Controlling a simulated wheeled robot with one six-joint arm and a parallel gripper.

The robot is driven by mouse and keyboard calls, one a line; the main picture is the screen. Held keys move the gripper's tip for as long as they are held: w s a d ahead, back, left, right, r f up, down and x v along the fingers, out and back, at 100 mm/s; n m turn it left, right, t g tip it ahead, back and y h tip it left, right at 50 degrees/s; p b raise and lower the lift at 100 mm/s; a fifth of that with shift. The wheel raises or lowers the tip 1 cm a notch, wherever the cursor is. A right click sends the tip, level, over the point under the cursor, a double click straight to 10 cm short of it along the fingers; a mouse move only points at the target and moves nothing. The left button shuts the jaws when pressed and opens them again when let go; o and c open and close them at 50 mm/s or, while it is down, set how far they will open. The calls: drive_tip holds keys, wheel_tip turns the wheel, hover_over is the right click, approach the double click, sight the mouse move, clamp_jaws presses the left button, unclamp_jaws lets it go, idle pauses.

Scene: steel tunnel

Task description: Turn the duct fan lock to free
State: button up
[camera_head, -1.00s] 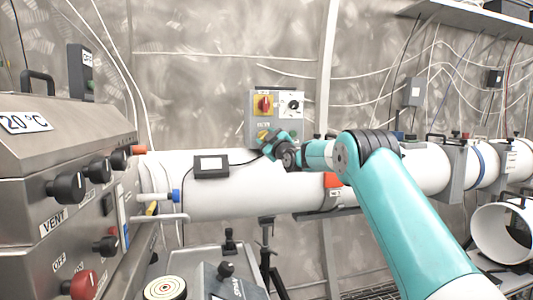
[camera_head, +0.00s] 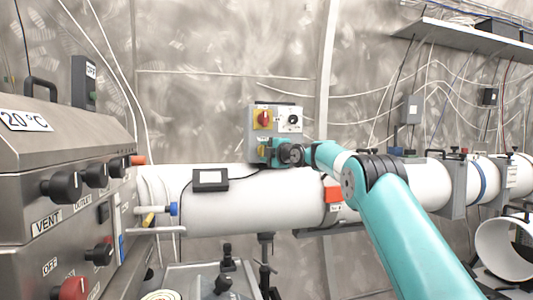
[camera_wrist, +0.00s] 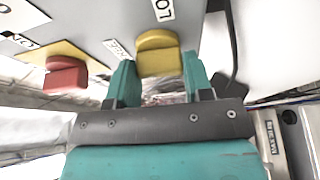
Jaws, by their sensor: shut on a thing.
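A grey control box (camera_head: 254,119) is mounted on the wall above the white duct. Its yellow lock knob (camera_wrist: 158,54) is in the wrist view, between a label starting "LO" (camera_wrist: 163,9) and a tilted label that looks like "FREE" (camera_wrist: 118,48). My gripper (camera_wrist: 159,77) is shut on this yellow knob, one teal finger on each side. In the head view my gripper (camera_head: 267,152) is at the box's lower part and hides most of the knob there. I cannot tell for certain which label the knob points at.
A red switch on a yellow plate (camera_head: 264,118) and a white dial (camera_head: 291,120) sit just above my gripper. The white duct (camera_head: 250,212) runs below, with a small display box (camera_head: 210,181) on it. A steel cabinet (camera_head: 60,150) stands at the left.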

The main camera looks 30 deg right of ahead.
drive_tip(key=shift+r+n, duration=0.1)
drive_tip(key=shift+n, duration=0.2)
idle(0.4)
drive_tip(key=o, duration=0.9)
drive_tip(key=s+b, duration=0.2)
drive_tip(key=s, duration=0.3)
drive_tip(key=s+d+b, duration=0.1)
drive_tip(key=s+b, duration=0.1)
drive_tip(key=s, duration=0.4)
drive_tip(key=s+d+b, duration=0.1)
drive_tip(key=s+b, duration=0.1)
drive_tip(key=s, duration=0.4)
drive_tip(key=shift+s, duration=0.1)
